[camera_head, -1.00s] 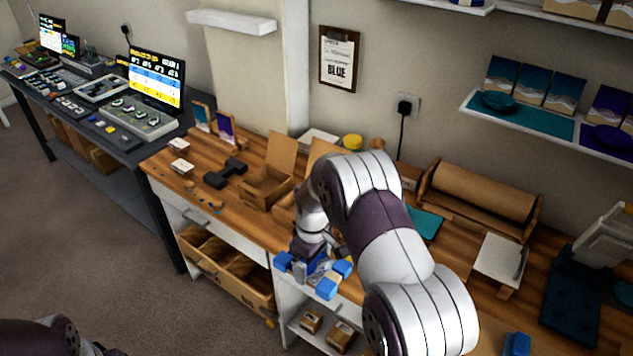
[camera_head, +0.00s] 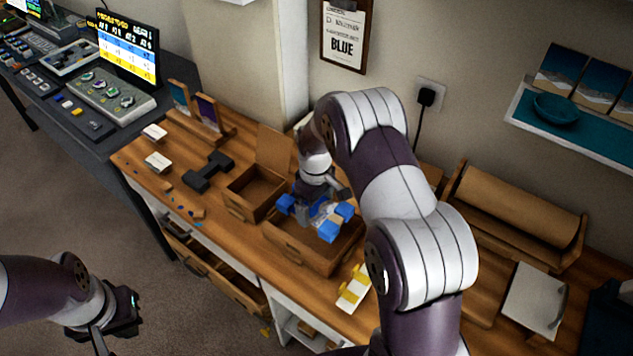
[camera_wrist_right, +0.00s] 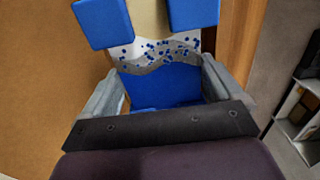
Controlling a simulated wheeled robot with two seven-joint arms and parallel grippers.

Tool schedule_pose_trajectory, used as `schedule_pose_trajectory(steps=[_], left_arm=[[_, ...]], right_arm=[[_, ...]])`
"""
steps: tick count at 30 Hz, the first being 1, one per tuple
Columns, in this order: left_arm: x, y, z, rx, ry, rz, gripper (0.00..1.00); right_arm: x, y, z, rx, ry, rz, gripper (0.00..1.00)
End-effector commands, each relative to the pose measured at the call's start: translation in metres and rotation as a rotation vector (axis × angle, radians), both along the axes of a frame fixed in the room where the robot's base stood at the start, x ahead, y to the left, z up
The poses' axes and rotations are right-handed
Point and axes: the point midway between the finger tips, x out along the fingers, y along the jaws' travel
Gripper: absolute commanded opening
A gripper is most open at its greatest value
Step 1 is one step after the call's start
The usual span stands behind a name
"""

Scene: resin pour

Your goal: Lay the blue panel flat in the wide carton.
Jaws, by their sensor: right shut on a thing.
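The blue panel (camera_wrist_right: 160,88) is between the fingers of my right gripper in the right wrist view. It has a blue part, a grey wave and a pale part with blue specks. My right gripper (camera_head: 317,218) is shut on it over the wide carton (camera_head: 298,254). This brown carton is open on the wooden bench, and the arm and gripper hide part of it. I cannot tell whether the panel touches the carton. My left gripper (camera_head: 112,325) is at the lower left, away from the bench; its fingers are unclear.
A smaller open carton (camera_head: 240,207) with a raised lid stands left of the wide one. A white and yellow piece (camera_head: 354,290) lies right of the wide carton. An open drawer (camera_head: 212,275) juts out below the bench.

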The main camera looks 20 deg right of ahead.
Motion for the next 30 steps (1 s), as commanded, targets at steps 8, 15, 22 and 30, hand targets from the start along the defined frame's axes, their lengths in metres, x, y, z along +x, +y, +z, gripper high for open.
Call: schedule_pose_trajectory(steps=[8,15,22,30], left_arm=[[0.000,0.000,-0.014,0.000,0.000,0.000,0.00],[0.000,0.000,-0.044,0.000,0.000,0.000,0.00],[-0.001,0.000,-0.058,0.000,0.000,0.000,0.00],[0.000,0.000,-0.058,0.000,0.000,0.000,0.00]], right_arm=[[0.000,0.000,-0.015,0.000,0.000,0.000,0.62],[0.000,0.000,-0.051,0.000,0.000,0.000,0.62],[0.000,0.000,-0.078,0.000,0.000,0.000,0.62],[0.000,0.000,-0.082,0.001,-0.001,0.000,0.62]])
